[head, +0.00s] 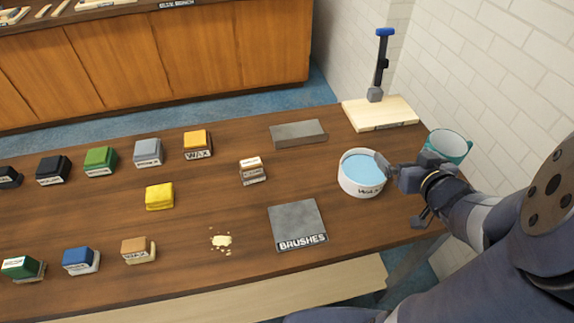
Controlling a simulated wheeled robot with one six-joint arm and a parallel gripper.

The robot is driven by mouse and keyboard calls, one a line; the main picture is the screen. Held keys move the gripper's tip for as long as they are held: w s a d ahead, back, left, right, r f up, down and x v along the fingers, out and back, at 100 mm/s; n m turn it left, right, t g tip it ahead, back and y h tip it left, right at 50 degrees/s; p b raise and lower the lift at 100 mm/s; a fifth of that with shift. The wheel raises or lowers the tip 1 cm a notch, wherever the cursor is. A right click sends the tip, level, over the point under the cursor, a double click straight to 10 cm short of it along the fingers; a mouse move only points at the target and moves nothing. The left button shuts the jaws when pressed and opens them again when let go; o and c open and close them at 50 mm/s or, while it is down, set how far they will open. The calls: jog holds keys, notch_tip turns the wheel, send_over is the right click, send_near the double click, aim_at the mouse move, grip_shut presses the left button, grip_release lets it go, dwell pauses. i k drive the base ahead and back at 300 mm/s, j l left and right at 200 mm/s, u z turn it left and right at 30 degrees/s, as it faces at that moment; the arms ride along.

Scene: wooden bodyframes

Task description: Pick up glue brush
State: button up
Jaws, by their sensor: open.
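I cannot make out a glue brush for certain in the head view. A grey square pad (297,222) labelled BRUSHES lies near the table's front edge, and its top looks bare. My gripper (384,164) is at the right, at the rim of a round white tub (361,187) with light blue contents. The jaws look small from here and hold nothing that I can see. I cannot tell whether they touch the rim. My arm comes in from the lower right and hides part of the table's right end.
A teal cup (447,146) stands behind my gripper. A light wooden board (380,113) with a blue-topped upright tool is at the back right. A grey block (298,133), a yellow block (159,196), several labelled blocks and pale crumbs (221,241) lie on the brown table (200,215).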

aim_at(252, 167)
jog(key=j+u, duration=0.1)
jog(key=u, duration=1.25)
